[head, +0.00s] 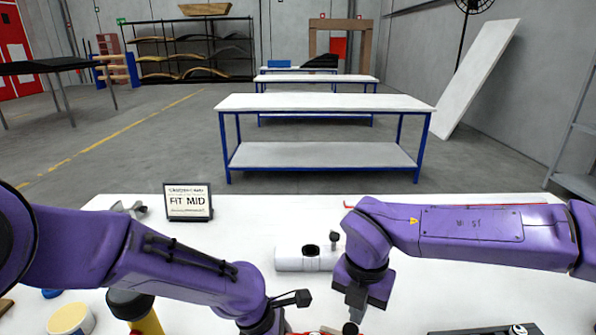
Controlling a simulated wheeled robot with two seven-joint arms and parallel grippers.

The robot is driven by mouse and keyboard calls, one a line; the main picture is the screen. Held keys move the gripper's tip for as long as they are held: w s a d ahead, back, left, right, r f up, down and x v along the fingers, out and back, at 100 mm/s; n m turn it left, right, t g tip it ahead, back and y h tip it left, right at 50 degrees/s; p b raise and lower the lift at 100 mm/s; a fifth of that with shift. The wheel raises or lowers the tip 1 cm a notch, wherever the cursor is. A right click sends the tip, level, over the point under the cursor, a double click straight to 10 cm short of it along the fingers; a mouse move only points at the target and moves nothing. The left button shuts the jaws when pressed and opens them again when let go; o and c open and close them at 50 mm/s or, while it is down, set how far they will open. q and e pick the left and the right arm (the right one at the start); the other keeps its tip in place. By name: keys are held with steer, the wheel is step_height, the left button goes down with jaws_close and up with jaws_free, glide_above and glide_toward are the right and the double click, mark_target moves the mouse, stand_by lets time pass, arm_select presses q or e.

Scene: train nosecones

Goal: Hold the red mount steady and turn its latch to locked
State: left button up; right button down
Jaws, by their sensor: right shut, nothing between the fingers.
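Small bits of red (328,332) show at the bottom edge, just below my right gripper; they may be the red mount, but nearly all of it is cut off by the frame. A dark knob with a little red (350,328) sits right by the right fingertips; I cannot tell whether it is the latch or whether they touch. My right gripper (356,308) points down, shut and empty. My left arm reaches in from the left to the bottom centre; its fingers are below the frame.
A white cylindrical part (292,259) with a dark hole lies behind the grippers on the white table (240,215). A "FIT MID" sign (188,202) stands at the back left. A yellow-and-black object (148,320) stands front left, and a dark tray (490,330) front right.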

arm_select(q)
steer(key=shift+w, duration=0.1)
arm_select(e)
steer(key=shift+a, duration=0.45)
steer(key=shift+w+a, duration=0.1)
steer(key=shift+a, duration=0.05)
step_height(320, 180, up, 6)
steer(key=w, duration=0.1)
stand_by(0.4)
arm_select(q)
steer(key=o, duration=1.2)
